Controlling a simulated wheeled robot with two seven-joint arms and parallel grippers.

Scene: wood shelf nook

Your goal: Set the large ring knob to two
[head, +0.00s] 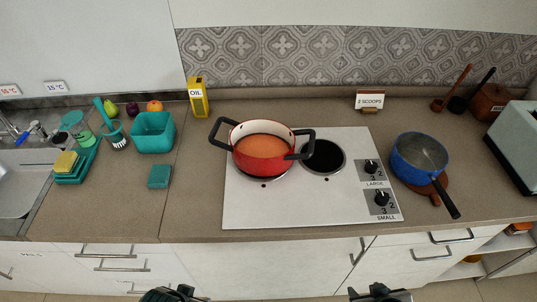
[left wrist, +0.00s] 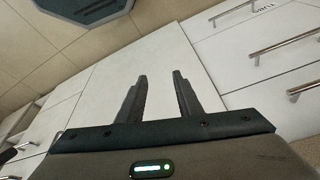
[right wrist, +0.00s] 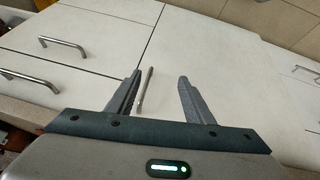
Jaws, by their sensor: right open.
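The black knob labelled LARGE (head: 371,167) is on the right side of the white cooktop (head: 310,205), on a grey plate with numbers beside it. Its exact setting is too small to read. The similar knob labelled SMALL (head: 381,198) is just in front of it. My right gripper (head: 378,291) is low at the front, below the counter edge and well short of the knobs. It is open and empty in the right wrist view (right wrist: 158,95). My left gripper (head: 172,294) is also low at the front, open and empty in the left wrist view (left wrist: 160,90).
A red pot (head: 264,162) of orange contents stands on the left ring; the right ring (head: 323,157) is bare. A blue saucepan (head: 419,155) stands right of the knobs, its handle pointing frontward. White cabinets with bar handles (head: 357,252) are below the counter.

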